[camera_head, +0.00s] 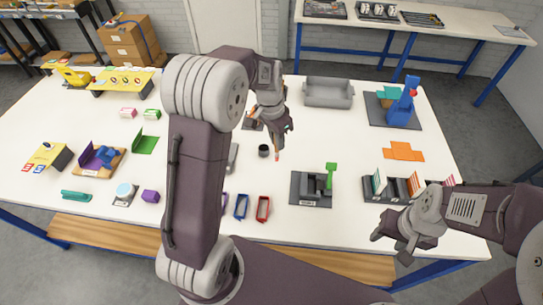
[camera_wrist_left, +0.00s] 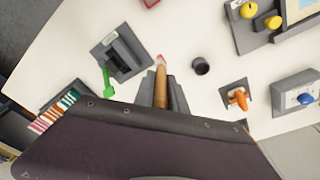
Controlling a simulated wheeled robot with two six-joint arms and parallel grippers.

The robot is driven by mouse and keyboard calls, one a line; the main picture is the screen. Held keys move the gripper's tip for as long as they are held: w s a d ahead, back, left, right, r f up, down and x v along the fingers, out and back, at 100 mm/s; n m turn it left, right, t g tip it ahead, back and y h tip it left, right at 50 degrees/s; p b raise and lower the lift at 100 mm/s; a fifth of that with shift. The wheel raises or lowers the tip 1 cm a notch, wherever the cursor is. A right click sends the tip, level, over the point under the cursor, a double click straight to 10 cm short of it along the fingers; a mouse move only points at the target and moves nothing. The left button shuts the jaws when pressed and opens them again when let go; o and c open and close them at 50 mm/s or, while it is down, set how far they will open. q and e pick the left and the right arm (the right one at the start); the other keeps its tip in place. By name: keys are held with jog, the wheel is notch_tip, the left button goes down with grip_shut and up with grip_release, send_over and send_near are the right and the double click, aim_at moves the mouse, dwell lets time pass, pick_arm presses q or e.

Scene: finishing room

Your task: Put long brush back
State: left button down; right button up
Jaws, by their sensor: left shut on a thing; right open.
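My left gripper (camera_head: 282,133) hangs over the middle of the white table. It is shut on a long brush (camera_wrist_left: 161,88) with a wooden-brown handle and a reddish tip, which points out beyond the fingers. In the head view only the brush's lower end (camera_head: 277,155) shows below the fingers. A small black round cup (camera_head: 263,151) stands on the table just left of the brush end; in the left wrist view the cup (camera_wrist_left: 200,66) is right of the brush, apart from it. My right gripper (camera_head: 404,243) is open and empty at the table's front right edge.
A dark stand with a green lever (camera_head: 330,175) is right of the brush. A slotted rack (camera_head: 396,191) stands front right, a grey bin (camera_head: 328,92) behind. Blue and red frames (camera_head: 263,208) lie at the front. A plate with an orange piece (camera_wrist_left: 237,98) is near the cup.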

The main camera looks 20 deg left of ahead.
pick_arm(q)
jog(key=w+a+f+p, duration=0.1)
jog(key=w+a+f, duration=0.2)
jog(key=w+a+f+p, duration=0.2)
jog(key=w+f, duration=0.1)
jog(key=f, duration=0.1)
jog(key=w+a+f+p, duration=0.2)
jog(key=w+a+f, duration=0.1)
jog(key=f, duration=0.1)
jog(key=shift+a+f, duration=0.15)
jog(key=shift+a, duration=0.15)
jog(key=shift+s+f, duration=0.1)
jog(key=shift+f, duration=0.05)
jog(key=c, duration=1.4)
grip_release()
pick_arm(e)
jog(key=r, duration=0.5)
jog(key=shift+a, duration=0.3)
pick_arm(q)
jog(key=shift+o, duration=0.2)
